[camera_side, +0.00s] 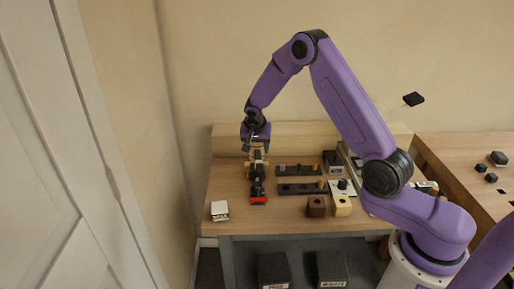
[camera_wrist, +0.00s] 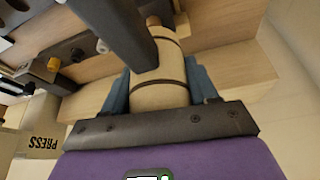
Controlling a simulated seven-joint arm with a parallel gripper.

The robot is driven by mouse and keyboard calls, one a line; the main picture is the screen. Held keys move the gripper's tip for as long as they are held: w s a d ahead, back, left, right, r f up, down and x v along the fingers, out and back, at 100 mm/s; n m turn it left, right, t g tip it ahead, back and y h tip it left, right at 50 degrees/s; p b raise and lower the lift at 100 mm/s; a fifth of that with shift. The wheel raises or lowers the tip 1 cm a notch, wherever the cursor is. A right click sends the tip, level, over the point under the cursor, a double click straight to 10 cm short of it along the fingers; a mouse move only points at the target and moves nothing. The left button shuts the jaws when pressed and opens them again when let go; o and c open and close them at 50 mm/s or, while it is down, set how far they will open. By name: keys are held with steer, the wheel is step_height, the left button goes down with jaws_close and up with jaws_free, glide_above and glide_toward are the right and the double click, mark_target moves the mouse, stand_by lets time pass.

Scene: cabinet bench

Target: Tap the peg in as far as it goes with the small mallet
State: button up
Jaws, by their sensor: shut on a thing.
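My gripper (camera_side: 257,142) is above the left part of the bench. In the wrist view its blue fingers (camera_wrist: 158,75) are shut around a pale wooden cylinder with dark bands (camera_wrist: 160,92), apparently part of the mallet. A dark grey bar (camera_wrist: 130,35) crosses in front of it; I cannot tell whether it belongs to the mallet. Below the gripper in the side view is a black piece with a red end (camera_side: 258,200). Small orange pegs stand on two dark strips, one at the back (camera_side: 315,168) and one nearer (camera_side: 320,184). Which peg is the task's is unclear.
A white box (camera_side: 219,210) sits at the bench's front left. A brown block (camera_side: 316,206) and a yellow block (camera_side: 342,205) stand at the front right. A dark block (camera_side: 332,157) is behind the strips. Dark bins are on the shelf below. The bench's left front has bare room.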

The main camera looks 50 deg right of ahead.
steer(key=shift+f, duration=0.1)
step_height(320, 180, down, 2)
steer(key=shift+f, duration=0.1)
steer(key=shift+r, duration=1.1)
steer(key=shift+r, duration=2.5)
